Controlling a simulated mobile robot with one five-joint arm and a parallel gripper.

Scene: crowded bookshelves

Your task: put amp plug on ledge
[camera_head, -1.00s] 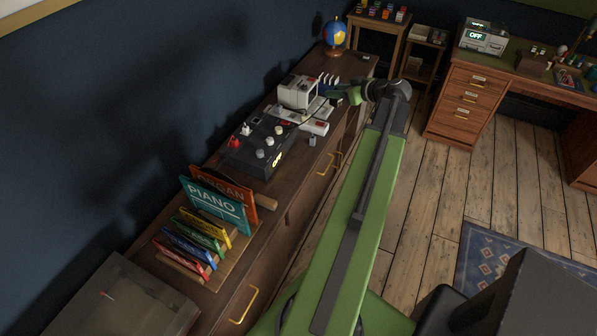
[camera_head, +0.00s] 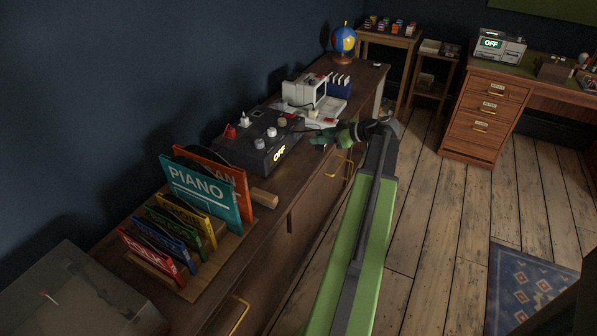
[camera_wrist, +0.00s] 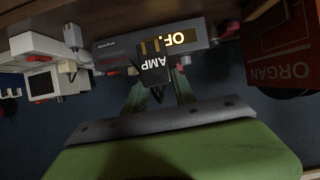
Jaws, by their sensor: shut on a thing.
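My gripper (camera_head: 322,136) is over the cabinet top, just right of the dark amp box (camera_head: 262,148). In the wrist view its two green fingers (camera_wrist: 157,92) are shut on a black amp plug (camera_wrist: 154,72) with white "AMP" lettering. The plug is in front of the amp box (camera_wrist: 118,54), partly covering its lit "OFF" display. In the head view the plug is hidden or too small to make out. I cannot tell which surface is the ledge.
A white and grey device (camera_head: 305,92) stands behind the gripper on the cabinet. A rack with a PIANO folder (camera_head: 198,190) and several coloured books stands nearer. A globe (camera_head: 344,40) is at the far end.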

